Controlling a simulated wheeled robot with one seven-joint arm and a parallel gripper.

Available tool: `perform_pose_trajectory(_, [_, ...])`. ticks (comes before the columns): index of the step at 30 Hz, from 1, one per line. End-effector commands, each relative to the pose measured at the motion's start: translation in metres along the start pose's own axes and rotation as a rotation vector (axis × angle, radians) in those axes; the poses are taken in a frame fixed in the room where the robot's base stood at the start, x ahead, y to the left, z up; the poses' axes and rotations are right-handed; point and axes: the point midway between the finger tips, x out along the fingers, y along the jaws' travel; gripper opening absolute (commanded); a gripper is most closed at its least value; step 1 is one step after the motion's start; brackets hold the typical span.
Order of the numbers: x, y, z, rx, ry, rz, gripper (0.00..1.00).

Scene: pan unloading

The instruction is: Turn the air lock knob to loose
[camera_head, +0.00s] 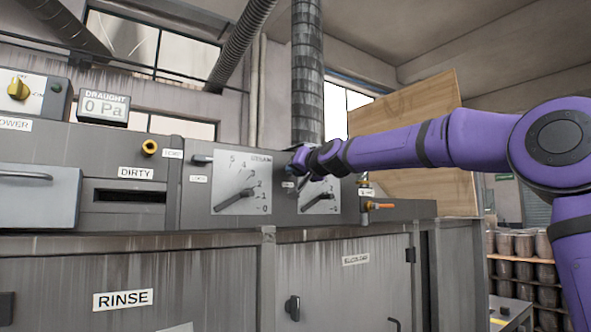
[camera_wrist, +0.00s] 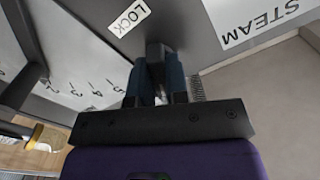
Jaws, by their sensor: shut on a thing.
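In the wrist view, a dark knob (camera_wrist: 156,50) sits on the grey panel beside a white LOCK label (camera_wrist: 128,18). My gripper (camera_wrist: 158,78) is shut on this knob, with one finger on each side. In the head view my gripper (camera_head: 302,164) reaches in from the right and meets the panel between two dial plates. The knob is hidden there behind the gripper. No LOOSE label is readable in either view, so the knob's exact setting is hard to tell.
A numbered dial plate (camera_head: 243,181) is left of my gripper, and a second one (camera_head: 319,195) sits just below and right. An orange-handled valve (camera_head: 380,206) is farther right. Cabinet doors marked RINSE (camera_head: 123,299) are below.

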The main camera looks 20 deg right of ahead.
Motion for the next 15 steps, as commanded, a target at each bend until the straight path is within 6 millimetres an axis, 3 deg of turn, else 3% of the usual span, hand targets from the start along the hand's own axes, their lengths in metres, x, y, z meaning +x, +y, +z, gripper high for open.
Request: perform_pose_trajectory(15, [0.0003, 0.0010, 0.0024, -0.378, -0.006, 0.000, 0.00])
